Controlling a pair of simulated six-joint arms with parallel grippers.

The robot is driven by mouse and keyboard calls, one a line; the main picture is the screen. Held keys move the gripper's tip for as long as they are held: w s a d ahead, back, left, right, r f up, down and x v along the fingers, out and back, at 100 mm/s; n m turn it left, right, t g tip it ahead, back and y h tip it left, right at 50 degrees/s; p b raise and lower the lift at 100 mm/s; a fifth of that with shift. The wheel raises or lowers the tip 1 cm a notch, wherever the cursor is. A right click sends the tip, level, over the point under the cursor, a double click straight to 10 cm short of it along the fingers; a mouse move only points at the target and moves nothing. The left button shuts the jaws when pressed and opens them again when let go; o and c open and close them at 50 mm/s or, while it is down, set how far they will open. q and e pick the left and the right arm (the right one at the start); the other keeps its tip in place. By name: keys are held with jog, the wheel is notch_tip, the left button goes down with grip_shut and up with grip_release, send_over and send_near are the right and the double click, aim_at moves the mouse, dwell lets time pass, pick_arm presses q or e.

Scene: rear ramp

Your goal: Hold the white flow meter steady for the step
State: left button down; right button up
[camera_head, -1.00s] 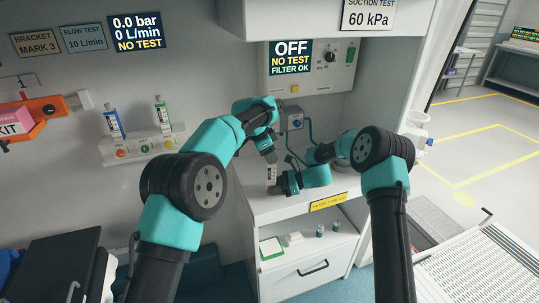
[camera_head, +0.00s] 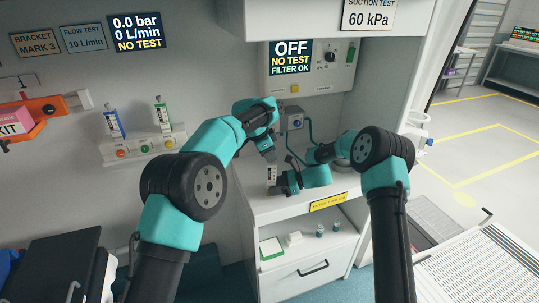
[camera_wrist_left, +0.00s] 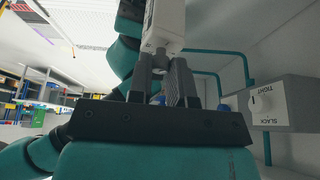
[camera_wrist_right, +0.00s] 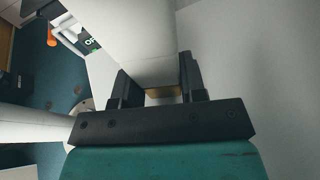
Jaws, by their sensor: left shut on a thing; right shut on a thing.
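The white flow meter (camera_head: 271,173) is small in the head view, a pale upright body with dark markings above the counter. My left gripper (camera_head: 270,157) comes down on its top end and is shut on it. In the left wrist view the white body (camera_wrist_left: 164,22) sits between the fingertips. My right gripper (camera_head: 277,188) reaches its lower end from the right, low over the counter, and is shut on it. In the right wrist view a large white body (camera_wrist_right: 147,42) with a brass-coloured end fills the jaws. The fingers hide part of the meter.
A grey box with a SLACK/TIGHT knob (camera_wrist_left: 268,104) and teal hose is close to my left gripper. The counter (camera_head: 248,189) carries a yellow label (camera_head: 328,202) on its front edge. Two other meters, blue (camera_head: 114,123) and green (camera_head: 162,114), stand on a wall rail.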

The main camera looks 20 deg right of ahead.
pick_arm(q)
jog(key=shift+s+d+n+t+y, duration=0.15)
jog(key=shift+n+t, duration=0.35)
jog(key=shift+n, duration=0.9)
jog(key=shift+s+a+n+t+y, duration=0.15)
jog(key=shift+n+t, duration=0.35)
jog(key=shift+n, duration=0.9)
jog(key=shift+w+d, duration=0.1)
jog(key=shift+w, duration=0.05)
jog(key=c, duration=1)
grip_release()
jog(key=shift+c, duration=0.2)
jog(key=shift+r, duration=0.1)
jog(key=v, duration=1.1)
jog(key=shift+a+r, duration=0.25)
jog(key=shift+r, duration=0.1)
